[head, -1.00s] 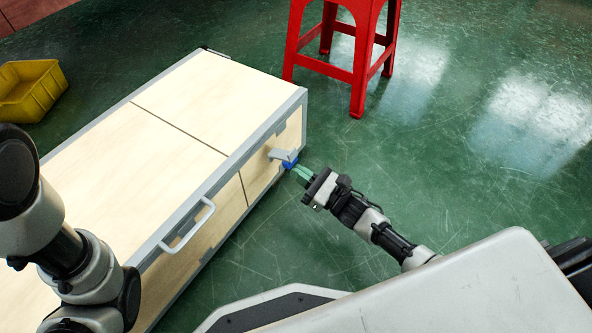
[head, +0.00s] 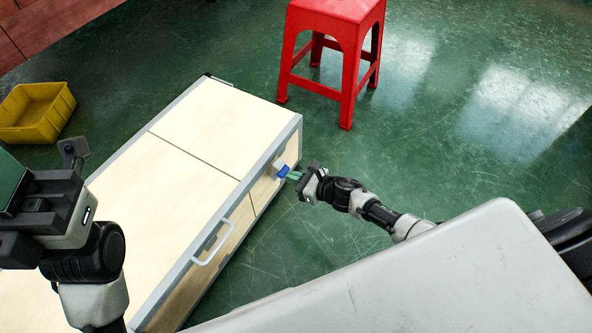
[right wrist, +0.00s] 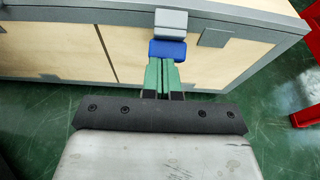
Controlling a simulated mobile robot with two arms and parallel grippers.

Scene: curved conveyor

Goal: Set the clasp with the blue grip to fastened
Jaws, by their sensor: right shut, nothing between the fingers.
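The clasp is on the front of the pale wooden chest, near its right end. Its blue grip (head: 283,171) shows in the head view, and also in the right wrist view (right wrist: 168,50), below a grey metal plate (right wrist: 171,21) at the chest's top edge. The clasp seems to lie close to the front face. My right gripper (head: 295,176) is shut and empty, its green fingertips (right wrist: 163,72) at the underside of the blue grip; contact is unclear. My left gripper (head: 45,210) is at the left edge, partly cut off; its jaw opening cannot be made out.
The chest (head: 215,130) has grey edging and a light handle (head: 213,243) left of the clasp. A red stool (head: 335,45) stands behind it to the right. A yellow bin (head: 36,112) is at the left.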

